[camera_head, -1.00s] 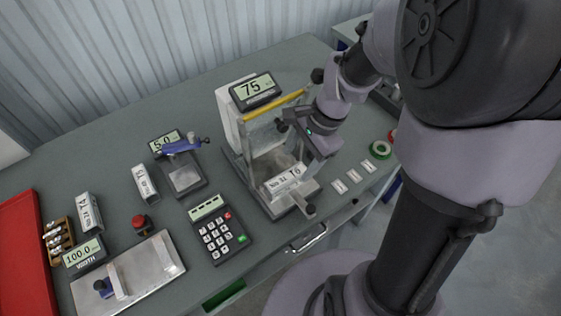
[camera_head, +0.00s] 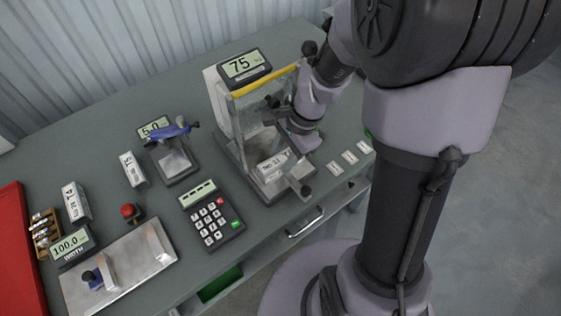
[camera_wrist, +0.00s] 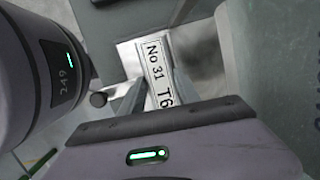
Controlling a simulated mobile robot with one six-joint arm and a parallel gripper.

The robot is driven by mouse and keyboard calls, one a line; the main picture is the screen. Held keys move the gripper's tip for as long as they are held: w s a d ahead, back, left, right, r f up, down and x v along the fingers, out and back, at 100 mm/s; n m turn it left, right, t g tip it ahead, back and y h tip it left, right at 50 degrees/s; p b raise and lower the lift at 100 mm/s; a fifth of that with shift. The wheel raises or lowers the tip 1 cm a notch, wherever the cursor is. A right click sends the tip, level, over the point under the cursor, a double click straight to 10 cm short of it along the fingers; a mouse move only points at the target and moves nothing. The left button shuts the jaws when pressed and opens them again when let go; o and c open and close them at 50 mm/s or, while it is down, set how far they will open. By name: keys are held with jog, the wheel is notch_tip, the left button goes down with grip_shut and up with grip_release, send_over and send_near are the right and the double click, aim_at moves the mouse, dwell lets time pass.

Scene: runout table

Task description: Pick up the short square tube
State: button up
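A light-coloured block labelled No 31 T6, apparently the short square tube (camera_head: 273,165), lies on the base of the upright test stand. Its label faces the wrist camera (camera_wrist: 157,73). My gripper (camera_head: 291,146) is above and beside it, inside the stand's front. In the wrist view the gripper's fingers (camera_wrist: 158,92) are apart, one on each side of the labelled block; contact cannot be made out. The fingertips are mostly hidden in the head view.
The stand's display (camera_head: 242,65) reads 75, with a yellow bar (camera_head: 262,80) above my gripper. Blocks labelled T4 (camera_head: 75,202) and T5 (camera_head: 132,169) stand left. A keypad (camera_head: 211,215) and small cards (camera_head: 349,157) lie nearby.

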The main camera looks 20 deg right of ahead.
grip_shut()
jog(key=shift+r, duration=0.1)
jog(key=shift+r+p, duration=0.35)
jog(key=shift+s+d+r, duration=0.1)
jog(key=shift+s+r, duration=0.1)
jog(key=shift+s, duration=0.1)
jog(key=s, duration=0.1)
jog(key=s+d, duration=0.1)
jog(key=shift+s+p, duration=0.3)
jog(key=shift+s, duration=0.1)
jog(key=shift+s+r+p, duration=0.25)
jog(key=shift+r+p, duration=0.2)
jog(key=shift+r, duration=0.4)
notch_tip(320, 180, up, 12)
jog(key=p, duration=0.4)
jog(key=shift+p, duration=0.35)
